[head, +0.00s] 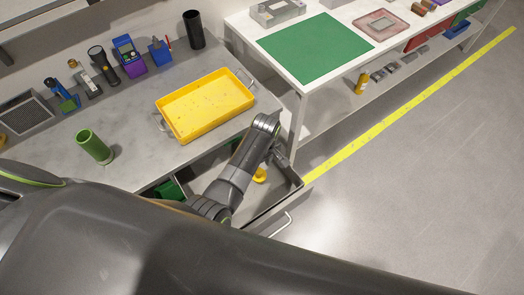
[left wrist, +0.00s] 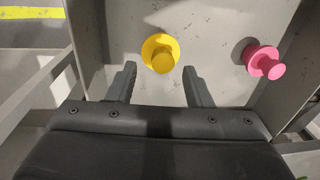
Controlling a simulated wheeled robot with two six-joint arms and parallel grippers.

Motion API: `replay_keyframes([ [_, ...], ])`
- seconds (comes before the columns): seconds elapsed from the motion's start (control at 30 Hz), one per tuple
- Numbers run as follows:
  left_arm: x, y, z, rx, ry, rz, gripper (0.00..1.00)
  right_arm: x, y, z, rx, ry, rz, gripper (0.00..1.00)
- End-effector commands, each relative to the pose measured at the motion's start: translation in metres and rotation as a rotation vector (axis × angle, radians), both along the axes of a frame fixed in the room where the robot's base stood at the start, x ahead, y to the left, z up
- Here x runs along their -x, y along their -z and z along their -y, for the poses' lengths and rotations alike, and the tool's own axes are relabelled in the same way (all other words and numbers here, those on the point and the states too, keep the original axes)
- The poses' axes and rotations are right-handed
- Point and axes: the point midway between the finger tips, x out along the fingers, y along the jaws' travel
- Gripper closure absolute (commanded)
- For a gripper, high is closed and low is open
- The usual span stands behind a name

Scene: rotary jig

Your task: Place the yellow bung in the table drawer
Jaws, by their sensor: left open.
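The yellow bung (head: 260,175) is inside the open table drawer (head: 292,201), apparently resting on its floor. It also shows in the left wrist view (left wrist: 161,54), a flanged piece with a round knob. My left gripper (head: 281,157) is over the drawer, pointing down. In the left wrist view its two fingers (left wrist: 160,78) are apart with nothing between them, and the yellow bung lies just beyond the fingertips, not gripped. A pink bung (left wrist: 264,61) lies in the drawer to the right of it; I cannot make it out in the head view. My right gripper is not in view.
A yellow tray (head: 205,104) and a green cup (head: 94,147) stand on the table above the drawer. Several tools line the table's back. A green item (head: 170,189) shows in the drawer's left part. A white bench (head: 285,75) stands behind; open floor lies right.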

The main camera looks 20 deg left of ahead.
Motion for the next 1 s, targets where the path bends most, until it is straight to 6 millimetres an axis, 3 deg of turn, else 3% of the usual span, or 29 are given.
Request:
replay_keyframes([
  [0.2,-0.004,-0.042,0.002,-0.001,-0.001,0.004,0.54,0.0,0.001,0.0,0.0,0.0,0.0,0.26],
  [0.43,-0.006,-0.075,0.004,0.0,-0.001,0.002,0.54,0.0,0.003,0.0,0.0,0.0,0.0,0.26],
  [0.6,-0.006,-0.085,0.005,-0.001,0.0,-0.001,0.54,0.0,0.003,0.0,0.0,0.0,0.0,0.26],
  [1.0,-0.006,-0.086,0.005,-0.001,0.0,-0.001,0.54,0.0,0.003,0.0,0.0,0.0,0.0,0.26],
])
